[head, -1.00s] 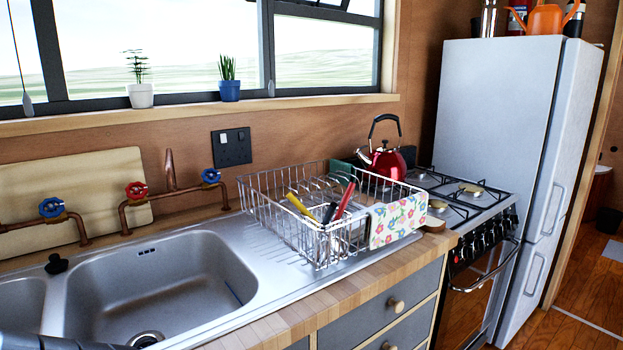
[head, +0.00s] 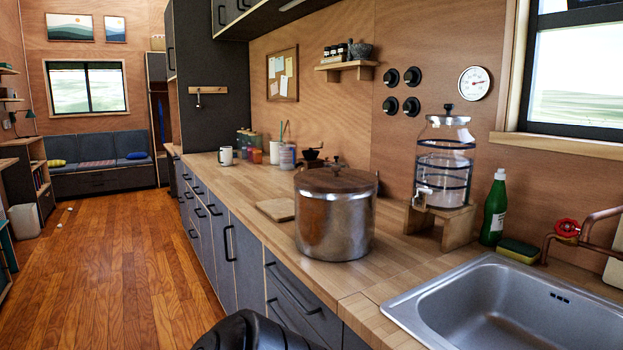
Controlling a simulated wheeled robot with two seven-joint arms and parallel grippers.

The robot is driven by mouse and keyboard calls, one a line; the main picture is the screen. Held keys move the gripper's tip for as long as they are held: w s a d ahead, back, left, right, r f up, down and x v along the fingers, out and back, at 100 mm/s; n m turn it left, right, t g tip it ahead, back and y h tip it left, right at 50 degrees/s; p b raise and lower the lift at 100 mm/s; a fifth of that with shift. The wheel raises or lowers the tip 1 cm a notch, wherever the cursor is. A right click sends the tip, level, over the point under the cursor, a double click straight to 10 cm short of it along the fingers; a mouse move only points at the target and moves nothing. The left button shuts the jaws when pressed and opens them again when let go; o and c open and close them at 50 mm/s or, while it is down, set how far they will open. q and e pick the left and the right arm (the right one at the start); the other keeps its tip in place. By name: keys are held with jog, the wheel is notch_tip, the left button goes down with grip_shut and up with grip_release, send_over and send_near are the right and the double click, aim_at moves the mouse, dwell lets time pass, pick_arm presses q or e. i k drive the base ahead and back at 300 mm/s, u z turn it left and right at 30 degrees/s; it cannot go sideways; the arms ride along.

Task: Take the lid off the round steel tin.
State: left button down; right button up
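The round steel tin (head: 334,228) stands upright on the wooden counter, left of the sink. Its brown wooden lid (head: 335,181) with a small knob sits on top and covers the opening, so the inside is hidden. Neither of my grippers shows in the head view. A dark rounded part at the bottom edge looks like part of my own arm, below and in front of the tin, apart from it.
A glass drink dispenser (head: 445,165) on a wooden stand, a green bottle (head: 494,210) and the sink (head: 520,310) are to the right. A wooden board (head: 276,209) lies behind the tin. Mugs and jars stand farther back. The floor (head: 120,260) at left is mostly clear.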

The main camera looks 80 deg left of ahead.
aim_at(334, 179)
jog(key=u, duration=2.75)
